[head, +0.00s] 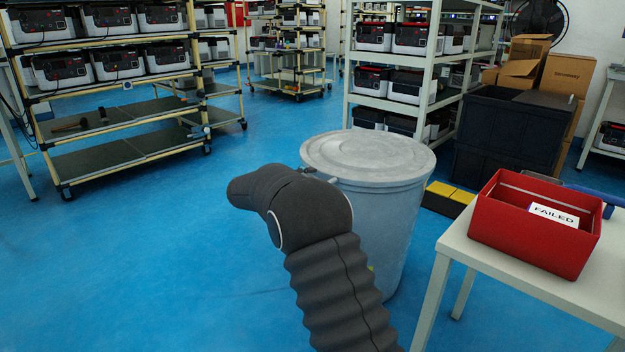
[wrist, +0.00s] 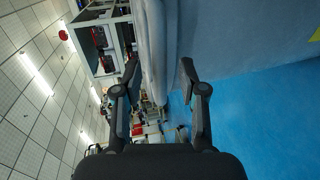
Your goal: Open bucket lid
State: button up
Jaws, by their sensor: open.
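A large grey bucket (head: 385,230) stands on the blue floor with its round lid (head: 368,152) on top. My arm covers the bucket's left side in the head view, and the gripper is mostly hidden there. In the wrist view, which is turned sideways, my gripper (wrist: 159,75) is open and empty. The lid's rim (wrist: 156,45) lies ahead, between the lines of the two fingers. The bucket's wall (wrist: 235,40) fills the upper right of that view. I cannot tell whether a finger touches the rim.
A white table (head: 455,240) with a red bin (head: 520,235) labelled FAILED stands right of the bucket. Black crates (head: 505,135), a yellow-topped block (head: 450,195) and a rack (head: 390,85) are behind. Another rack (head: 120,150) is at the left. Floor left of my arm is clear.

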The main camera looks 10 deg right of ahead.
jog(key=shift+x, duration=1.15)
grip_shut()
jog(key=shift+r, duration=0.1)
